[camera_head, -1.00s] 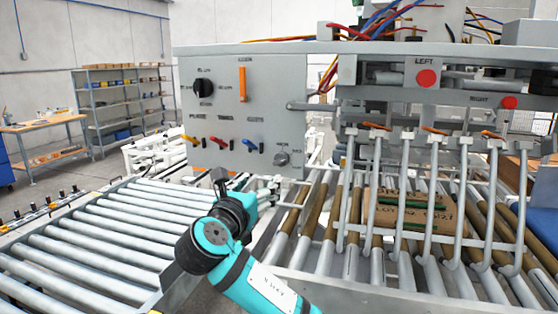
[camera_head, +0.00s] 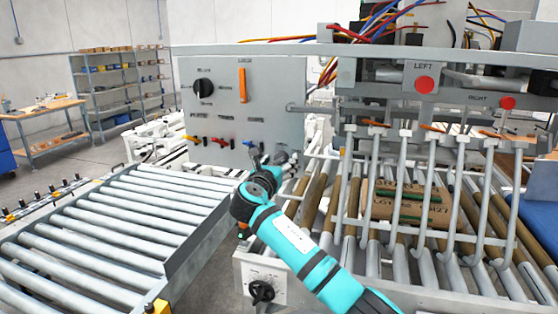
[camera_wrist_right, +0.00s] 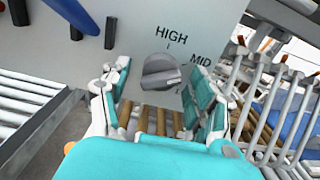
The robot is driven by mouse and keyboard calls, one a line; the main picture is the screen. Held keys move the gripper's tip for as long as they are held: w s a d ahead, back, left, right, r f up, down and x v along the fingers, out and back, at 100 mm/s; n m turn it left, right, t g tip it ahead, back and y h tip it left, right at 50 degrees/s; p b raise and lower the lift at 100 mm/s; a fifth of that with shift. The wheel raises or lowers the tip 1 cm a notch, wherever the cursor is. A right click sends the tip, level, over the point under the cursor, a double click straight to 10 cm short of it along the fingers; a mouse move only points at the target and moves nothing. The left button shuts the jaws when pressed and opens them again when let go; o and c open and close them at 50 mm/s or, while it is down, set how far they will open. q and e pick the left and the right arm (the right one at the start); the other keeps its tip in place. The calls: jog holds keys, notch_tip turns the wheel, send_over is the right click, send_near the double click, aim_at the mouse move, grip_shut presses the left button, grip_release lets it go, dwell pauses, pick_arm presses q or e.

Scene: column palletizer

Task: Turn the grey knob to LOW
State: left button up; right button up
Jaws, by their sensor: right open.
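The grey knob (camera_wrist_right: 161,73) shows in the right wrist view on the grey panel, with the word HIGH above it and MID to its upper right. Its raised bar lies nearly level, slightly tilted. I cannot tell which end is the pointer, and no LOW label shows. My right gripper (camera_wrist_right: 158,92) is open, with one finger on each side of the knob in that view and no clear contact. In the head view my right gripper (camera_head: 273,158) is at the panel's lower right corner and largely hides the knob. My left gripper is out of view.
The control panel (camera_head: 225,120) also carries a black knob (camera_head: 203,88), an orange slider (camera_head: 242,85) and several coloured levers. A second dial box (camera_head: 263,285) is below my right arm. Roller conveyors (camera_head: 110,235) lie left, and bars with a cardboard box (camera_head: 410,203) right.

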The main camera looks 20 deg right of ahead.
jog(key=c, duration=1.1)
jog(key=shift+c, duration=0.2)
jog(key=m+b, duration=0.4)
jog(key=m, duration=0.2)
jog(key=shift+a+f+m, duration=0.1)
jog(key=shift+f+m, duration=0.05)
jog(key=shift+m, duration=0.15)
jog(key=m+b, duration=0.2)
jog(key=m, duration=0.1)
jog(key=shift+m+b, duration=0.35)
jog(key=shift+m, duration=0.05)
jog(key=shift+r+m+b, duration=0.2)
jog(key=shift+m+b, duration=0.2)
jog(key=shift+m, duration=0.4)
